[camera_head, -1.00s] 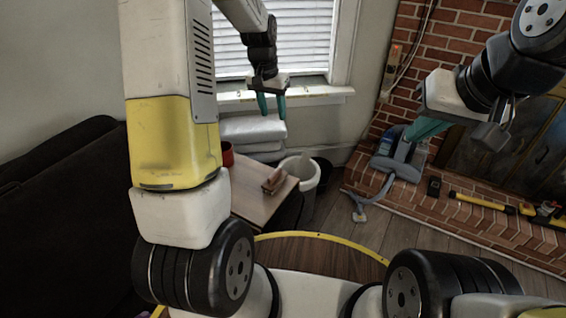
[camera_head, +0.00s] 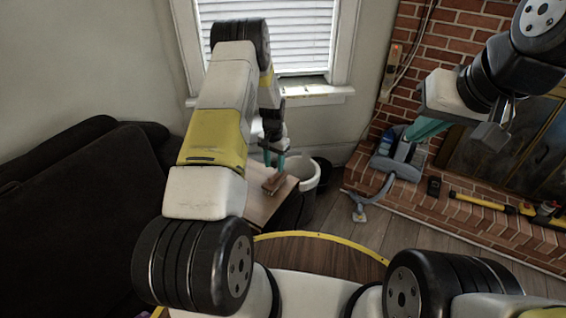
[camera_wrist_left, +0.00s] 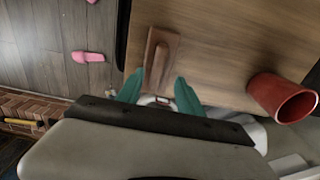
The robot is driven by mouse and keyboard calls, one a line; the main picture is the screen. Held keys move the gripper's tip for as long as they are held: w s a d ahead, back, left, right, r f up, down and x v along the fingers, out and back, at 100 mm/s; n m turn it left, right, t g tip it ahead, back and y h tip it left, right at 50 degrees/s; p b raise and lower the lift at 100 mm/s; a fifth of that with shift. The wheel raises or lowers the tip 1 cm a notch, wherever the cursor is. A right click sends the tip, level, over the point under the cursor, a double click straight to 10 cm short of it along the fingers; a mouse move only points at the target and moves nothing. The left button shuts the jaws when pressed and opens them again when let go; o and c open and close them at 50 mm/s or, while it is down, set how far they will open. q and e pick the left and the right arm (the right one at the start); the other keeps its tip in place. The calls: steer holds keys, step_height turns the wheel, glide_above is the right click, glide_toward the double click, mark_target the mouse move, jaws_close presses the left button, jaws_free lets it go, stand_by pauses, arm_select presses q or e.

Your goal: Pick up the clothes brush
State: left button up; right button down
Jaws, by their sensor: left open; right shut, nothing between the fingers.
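The clothes brush (camera_wrist_left: 161,55) is a brown wooden brush lying on the small wooden table (camera_wrist_left: 225,30) near its edge. In the head view the brush (camera_head: 273,184) shows at the table's far right corner, just below my left gripper (camera_head: 273,160). My left gripper is open and empty. In the left wrist view its teal fingertips (camera_wrist_left: 157,82) spread on either side of the brush's near end; I cannot tell the exact height gap. My right gripper (camera_head: 428,127) is at the right, in front of the brick hearth, shut and empty.
A white bin (camera_head: 304,175) stands beside the table. A dark sofa (camera_head: 75,210) fills the left. A vacuum cleaner (camera_head: 400,160) rests on the brick hearth.

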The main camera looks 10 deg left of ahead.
mark_target(275, 172)
arm_select(q)
steer(key=f, duration=0.4)
steer(key=shift+s+d+f, duration=0.1)
steer(key=shift+s+f, duration=0.05)
steer(key=shift+s, duration=0.15)
jaws_close()
steer(key=shift+r, duration=0.2)
steer(key=shift+r, duration=0.65)
steer(key=shift+s+d+r, duration=0.15)
steer(key=shift+s+r, duration=0.05)
steer(key=shift+r, duration=0.9)
steer(key=s+d+r, duration=0.1)
steer(key=s+d, duration=0.3)
steer(key=s, duration=1.1)
steer(key=shift+d+r, duration=0.1)
